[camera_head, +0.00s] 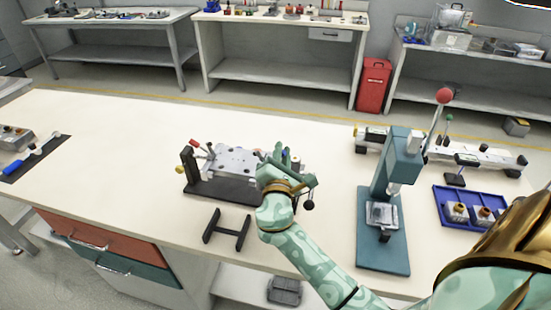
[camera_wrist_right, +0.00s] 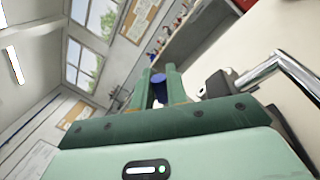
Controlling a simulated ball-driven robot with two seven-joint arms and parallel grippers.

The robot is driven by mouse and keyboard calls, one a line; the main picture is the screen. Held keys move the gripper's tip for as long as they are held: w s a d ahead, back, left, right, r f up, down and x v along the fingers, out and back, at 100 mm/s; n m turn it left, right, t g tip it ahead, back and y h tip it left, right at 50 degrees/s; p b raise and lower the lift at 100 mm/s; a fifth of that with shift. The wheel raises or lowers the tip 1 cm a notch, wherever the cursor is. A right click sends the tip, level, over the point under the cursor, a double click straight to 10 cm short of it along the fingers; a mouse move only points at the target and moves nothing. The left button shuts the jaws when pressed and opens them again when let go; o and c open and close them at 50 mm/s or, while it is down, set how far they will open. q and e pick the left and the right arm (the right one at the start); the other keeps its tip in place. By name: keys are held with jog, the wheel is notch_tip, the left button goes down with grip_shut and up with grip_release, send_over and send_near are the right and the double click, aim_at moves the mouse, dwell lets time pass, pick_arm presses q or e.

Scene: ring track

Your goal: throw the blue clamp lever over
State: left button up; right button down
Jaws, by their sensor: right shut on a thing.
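A clamping fixture on a dark base (camera_head: 225,189) stands on the pale bench, with a metal plate (camera_head: 235,161) on top. A red-tipped lever (camera_head: 195,143) is at its left end. My right gripper (camera_head: 284,162) is at the fixture's right end and hides part of it. In the right wrist view its fingers (camera_wrist_right: 159,88) are shut on a blue piece, the grip of the blue clamp lever (camera_wrist_right: 158,90). The lever's lower part is hidden by the gripper. My left gripper is not in view.
A teal press (camera_head: 398,175) with a red-knobbed handle stands right of my arm. A dark H-shaped stand (camera_head: 227,231) lies in front of the fixture.

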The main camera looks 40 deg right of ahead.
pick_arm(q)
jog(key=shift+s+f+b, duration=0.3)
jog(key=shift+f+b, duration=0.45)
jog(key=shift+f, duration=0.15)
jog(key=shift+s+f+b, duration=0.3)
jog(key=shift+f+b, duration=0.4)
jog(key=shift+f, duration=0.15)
pick_arm(e)
jog(key=shift+s+d+f+m+h, duration=0.2)
jog(key=shift+f+m, duration=0.1)
jog(key=shift+m, duration=0.45)
jog(key=shift+s+d+f+m+h, duration=0.1)
jog(key=shift+f+m+h, duration=0.15)
jog(key=shift+m, duration=0.5)
jog(key=c, duration=1.5)
grip_release()
jog(key=shift+a, duration=0.1)
jog(key=shift+o, duration=0.2)
